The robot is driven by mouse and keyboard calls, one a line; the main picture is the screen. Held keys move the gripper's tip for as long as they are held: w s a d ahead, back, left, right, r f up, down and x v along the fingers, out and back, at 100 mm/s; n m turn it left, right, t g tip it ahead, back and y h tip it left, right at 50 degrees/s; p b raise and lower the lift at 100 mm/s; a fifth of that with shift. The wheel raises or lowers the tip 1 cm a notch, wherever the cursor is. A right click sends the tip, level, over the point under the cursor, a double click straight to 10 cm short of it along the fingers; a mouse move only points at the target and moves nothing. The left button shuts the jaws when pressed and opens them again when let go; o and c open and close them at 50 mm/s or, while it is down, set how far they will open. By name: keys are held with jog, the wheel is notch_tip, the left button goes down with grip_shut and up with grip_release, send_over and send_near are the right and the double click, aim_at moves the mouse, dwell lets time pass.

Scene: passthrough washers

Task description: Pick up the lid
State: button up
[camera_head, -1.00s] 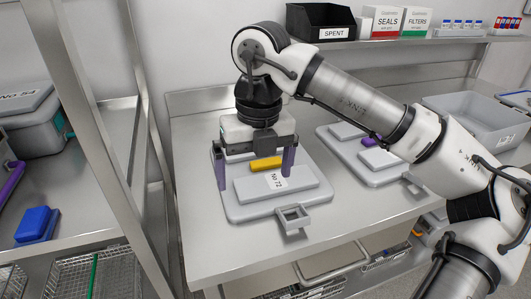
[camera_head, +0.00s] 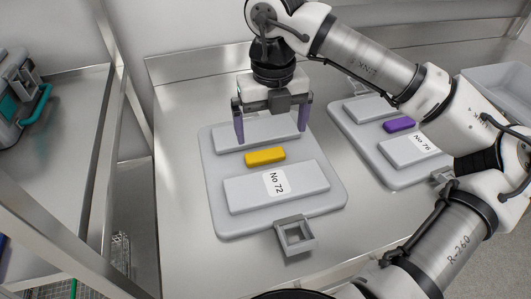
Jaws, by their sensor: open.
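The grey lid (camera_head: 280,208) labelled No 72 lies flat on the steel table. It has two raised grey blocks, a yellow grip (camera_head: 265,156) between them and a square latch loop (camera_head: 295,236) at its near edge. My gripper (camera_head: 271,140) is open and empty, pointing down over the lid's far raised block, slightly beyond the yellow grip. Its two purple fingers are spread wide, left and right. Whether the fingertips touch the lid cannot be told. A second grey lid (camera_head: 388,171), labelled No 76 and with a purple grip (camera_head: 399,125), lies to the right, partly behind my arm.
The steel table (camera_head: 180,230) has bare room left of and in front of the No 72 lid. A shelf rack post (camera_head: 122,75) stands at the left, with a grey case (camera_head: 22,95) on its shelf. A grey bin (camera_head: 500,92) is at the far right.

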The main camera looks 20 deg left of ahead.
aim_at(267, 159)
notch_tip(267, 159, down, 4)
jog(key=shift+r, duration=0.15)
jog(key=f, duration=0.1)
jog(key=f+p, duration=0.1)
jog(key=f, duration=0.1)
jog(key=a+f+p, duration=0.1)
jog(key=shift+w+f, duration=0.2)
jog(key=shift+w, duration=0.05)
jog(key=shift+f, duration=0.55)
jog(key=c, duration=1.5)
